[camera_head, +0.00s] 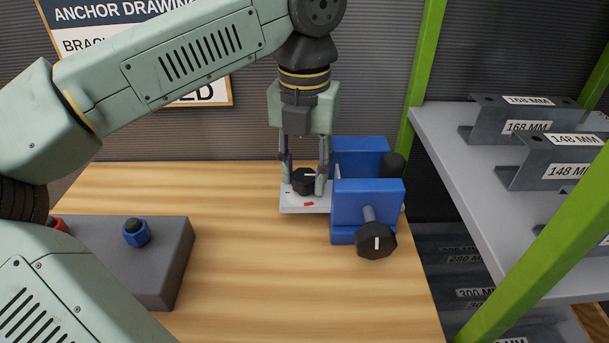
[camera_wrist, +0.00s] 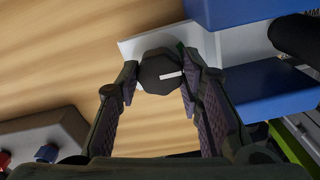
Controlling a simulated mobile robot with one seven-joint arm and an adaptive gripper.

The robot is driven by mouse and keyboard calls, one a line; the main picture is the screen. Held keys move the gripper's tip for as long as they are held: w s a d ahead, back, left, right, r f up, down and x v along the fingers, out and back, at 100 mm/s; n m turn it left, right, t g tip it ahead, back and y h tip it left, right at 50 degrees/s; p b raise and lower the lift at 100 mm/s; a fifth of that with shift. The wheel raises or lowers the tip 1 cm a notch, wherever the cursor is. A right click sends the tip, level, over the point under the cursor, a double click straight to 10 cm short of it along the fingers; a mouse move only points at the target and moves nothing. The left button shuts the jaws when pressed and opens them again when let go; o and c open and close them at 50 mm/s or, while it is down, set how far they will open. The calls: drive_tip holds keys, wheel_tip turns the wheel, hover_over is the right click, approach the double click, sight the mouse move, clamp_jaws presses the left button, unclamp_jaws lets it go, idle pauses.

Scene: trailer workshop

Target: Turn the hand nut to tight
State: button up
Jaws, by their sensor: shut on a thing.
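The hand nut (camera_head: 304,181) is a black faceted knob with a white line on top. It sits on a white plate (camera_head: 291,206) beside a blue vise-like block. In the wrist view the hand nut (camera_wrist: 160,73) lies between my fingertips, its white line pointing right and slightly up. A red mark shows on the plate's front part in the head view; a bit of green shows by the right finger in the wrist view. My gripper (camera_head: 305,184) points straight down and is shut on the hand nut, one finger on each side. The nut's underside is hidden.
The blue block (camera_head: 366,200) stands right of the plate, with a black knob (camera_head: 376,241) jutting toward the front. A grey box (camera_head: 165,262) with blue and red buttons is at left. A shelf (camera_head: 463,160) with labelled brackets and a green post stand at right. The table's middle is clear.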

sight(304, 175)
drive_tip(key=shift+n+b, duration=0.3)
drive_tip(key=shift+n, duration=0.6)
drive_tip(key=o, duration=0.9)
wheel_tip(304, 175, up, 8)
drive_tip(key=shift+f, duration=0.2)
